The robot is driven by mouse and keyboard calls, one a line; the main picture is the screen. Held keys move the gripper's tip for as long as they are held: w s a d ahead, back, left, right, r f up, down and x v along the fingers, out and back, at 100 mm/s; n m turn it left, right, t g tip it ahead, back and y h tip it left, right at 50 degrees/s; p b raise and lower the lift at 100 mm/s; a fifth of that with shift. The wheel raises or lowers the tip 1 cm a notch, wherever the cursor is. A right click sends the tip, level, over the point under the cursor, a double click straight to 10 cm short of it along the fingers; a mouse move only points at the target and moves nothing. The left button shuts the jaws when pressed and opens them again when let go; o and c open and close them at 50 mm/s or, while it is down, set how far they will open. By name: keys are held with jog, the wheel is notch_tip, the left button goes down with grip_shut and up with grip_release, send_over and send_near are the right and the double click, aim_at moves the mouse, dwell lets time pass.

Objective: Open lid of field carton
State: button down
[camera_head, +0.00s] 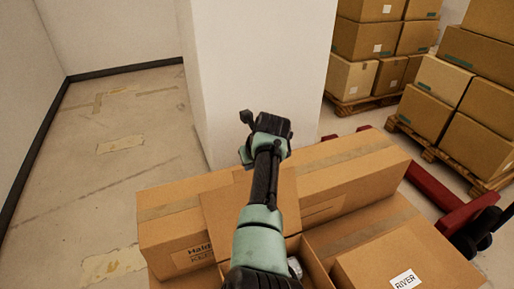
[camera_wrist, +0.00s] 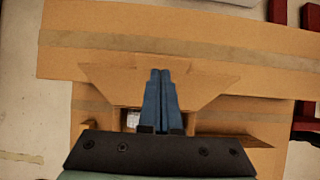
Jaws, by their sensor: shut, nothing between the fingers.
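An open brown carton (camera_head: 316,268) sits low in the middle of the head view, mostly behind my arm. Its far flap (camera_head: 222,220) is raised and leans back toward a long taped carton; the flap also shows in the wrist view (camera_wrist: 205,85). A small pale item (camera_head: 295,267) lies inside the open carton. No label reading "field" is visible, so I cannot tell for sure that this is the field carton. My gripper (camera_wrist: 160,72) is shut and empty, its blue fingers together in front of the raised flap in the wrist view. Contact with the flap is unclear.
The long taped carton (camera_head: 355,155) lies behind the open one. A closed carton labelled RIVER (camera_head: 375,260) is at right. A white pillar (camera_head: 262,60) stands close beyond. Stacked cartons on pallets (camera_head: 450,115) and a red pallet jack (camera_head: 440,200) are right. Floor at left is clear.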

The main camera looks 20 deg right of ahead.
jog(key=p+v, duration=0.1)
jog(key=v, duration=0.9)
jog(key=s+a+r+n+t+h+p, duration=0.1)
jog(key=a+r+n+t+h+p, duration=0.15)
jog(key=r+n+t, duration=0.85)
jog(key=a+r+n+g+h+p, duration=0.1)
jog(key=r+n+h+p, duration=0.35)
jog(key=r, duration=1.55)
jog(key=s+a+r+n+t+y, duration=0.2)
jog(key=s+a+r+n+t, duration=0.1)
jog(key=s+a+r+n, duration=0.2)
jog(key=s+a+r+n+t+y+p, duration=0.1)
jog(key=s+a+r+n+t, duration=0.3)
jog(key=s+r+n, duration=0.4)
jog(key=s+a+r+n+t+y+p, duration=0.1)
jog(key=s+a+r+n+t+y, duration=0.2)
jog(key=s+r+n, duration=0.4)
notch_tip(320, 180, up, 4)
jog(key=s+a+t, duration=0.1)
jog(key=a, duration=0.1)
jog(key=shift+s+a+y, duration=0.3)
jog(key=shift+a+y, duration=0.05)
jog(key=shift+y, duration=0.05)
jog(key=shift+a+f, duration=0.1)
